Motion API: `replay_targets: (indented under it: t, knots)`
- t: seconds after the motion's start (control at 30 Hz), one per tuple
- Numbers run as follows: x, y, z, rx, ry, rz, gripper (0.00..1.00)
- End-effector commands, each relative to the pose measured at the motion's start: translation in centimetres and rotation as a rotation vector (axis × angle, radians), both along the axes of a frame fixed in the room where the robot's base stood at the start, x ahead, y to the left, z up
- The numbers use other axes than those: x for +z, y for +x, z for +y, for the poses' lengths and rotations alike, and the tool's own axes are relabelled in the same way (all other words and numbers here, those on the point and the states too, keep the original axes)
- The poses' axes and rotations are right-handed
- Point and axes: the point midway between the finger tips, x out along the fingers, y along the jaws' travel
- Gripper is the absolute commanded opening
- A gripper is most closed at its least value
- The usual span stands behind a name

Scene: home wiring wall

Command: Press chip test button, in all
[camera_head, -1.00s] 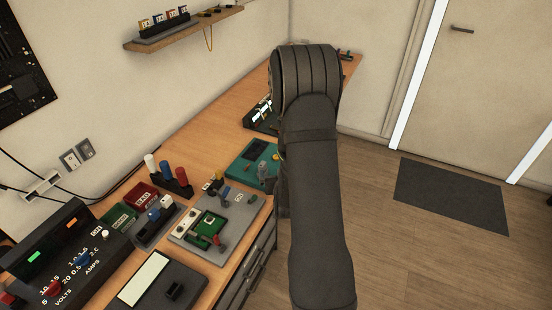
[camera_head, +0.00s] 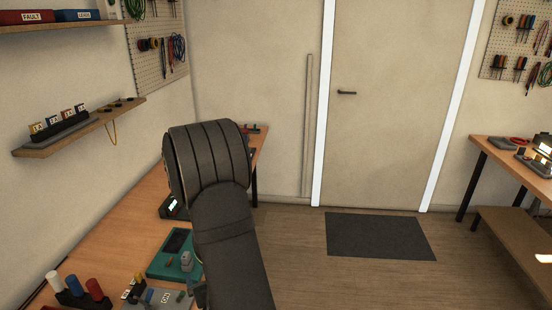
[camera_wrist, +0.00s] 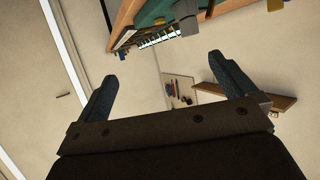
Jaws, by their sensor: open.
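I cannot make out a labelled chip test button in these views. A teal device (camera_head: 160,268) with a dark screen and a grey upright part lies on the left workbench, partly behind my arm. A grey board (camera_head: 165,299) with an "ON" label and small coloured parts shows at the bottom edge, cut off. In the wrist view my gripper (camera_wrist: 163,68) is open, its two dark fingers wide apart with nothing between them. In the head view my arm hides the gripper. A teal item (camera_wrist: 160,12) on a bench edge shows at the top of the wrist view.
The wooden workbench (camera_head: 118,235) runs along the left wall. A wall shelf (camera_head: 80,127) holds labelled coloured blocks above it. White, blue and red posts (camera_head: 75,290) stand lower left. A door (camera_head: 385,110), floor mat (camera_head: 380,236) and second bench (camera_head: 510,160) lie right, with open floor between.

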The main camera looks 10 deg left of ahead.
Motion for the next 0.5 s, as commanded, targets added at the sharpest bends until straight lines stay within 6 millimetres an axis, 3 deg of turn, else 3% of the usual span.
replay_targets:
  t: [0.07, 0.5]
  knots:
    - [0.00, 0.01, 0.00, 0.000, 0.000, 0.000, 0.88]
    - [-0.01, 0.02, 0.01, 0.000, 0.000, 0.000, 0.02]
